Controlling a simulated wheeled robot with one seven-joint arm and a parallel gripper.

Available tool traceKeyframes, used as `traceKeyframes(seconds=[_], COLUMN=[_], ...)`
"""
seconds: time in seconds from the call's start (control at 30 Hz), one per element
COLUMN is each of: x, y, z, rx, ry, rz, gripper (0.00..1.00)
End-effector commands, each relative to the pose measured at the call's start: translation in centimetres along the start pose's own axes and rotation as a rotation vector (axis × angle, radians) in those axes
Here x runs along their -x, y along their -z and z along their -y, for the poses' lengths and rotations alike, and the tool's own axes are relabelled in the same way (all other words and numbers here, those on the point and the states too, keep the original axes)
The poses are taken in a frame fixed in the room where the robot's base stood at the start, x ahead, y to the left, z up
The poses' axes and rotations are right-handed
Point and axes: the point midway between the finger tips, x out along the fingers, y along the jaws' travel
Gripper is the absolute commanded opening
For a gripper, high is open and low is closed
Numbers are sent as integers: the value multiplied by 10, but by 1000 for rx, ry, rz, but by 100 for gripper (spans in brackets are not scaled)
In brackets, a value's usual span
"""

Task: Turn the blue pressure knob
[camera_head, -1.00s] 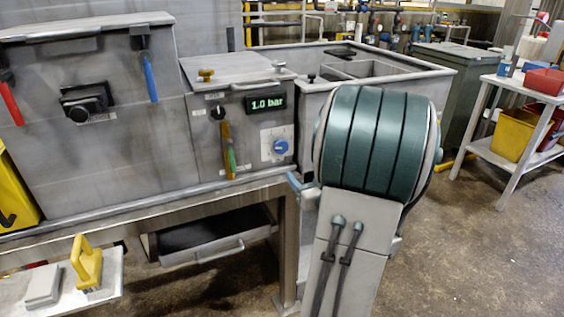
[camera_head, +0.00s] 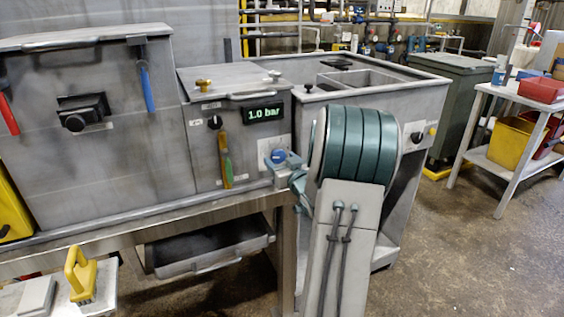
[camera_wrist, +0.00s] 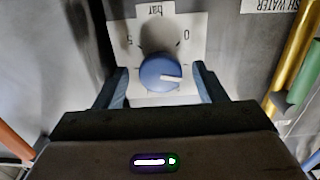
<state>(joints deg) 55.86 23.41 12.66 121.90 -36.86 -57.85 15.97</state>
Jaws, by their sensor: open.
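The blue pressure knob (camera_head: 278,157) is on a white dial plate at the lower right of the grey control panel. In the wrist view the knob (camera_wrist: 161,73) has a white pointer mark aimed right, and the plate around it carries "bar", 5 and 0. My gripper (camera_wrist: 162,88) is open, with one blue finger on each side of the knob and a visible gap to each. In the head view my gripper (camera_head: 284,168) is at the panel, partly covering the dial plate. The display (camera_head: 264,114) above reads 1.0 bar.
A small black knob (camera_head: 215,122) and a handle with yellow and green parts (camera_head: 225,160) are left of the dial. A panel handle (camera_head: 252,95) runs above the display. A metal sink (camera_head: 400,75) stands right of the panel. A drawer (camera_head: 205,248) is below the bench.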

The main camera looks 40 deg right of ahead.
Motion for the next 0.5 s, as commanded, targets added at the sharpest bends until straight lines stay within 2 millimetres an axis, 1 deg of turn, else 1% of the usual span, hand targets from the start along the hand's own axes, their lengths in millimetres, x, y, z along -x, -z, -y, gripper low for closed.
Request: traceKeyframes(seconds=[0.2,0.23,0.27,0.3,0.37,0.4,0.5], x=[0,0,0,0,0,0,0], y=[0,0,0,0,0,0,0], z=[0,0,0,0,0,0,0], rx=[0,0,0,0,0,0,0], ry=[0,0,0,0,0,0,0], rz=[0,0,0,0,0,0,0], gripper=[64,61,53,42,25,20,20])
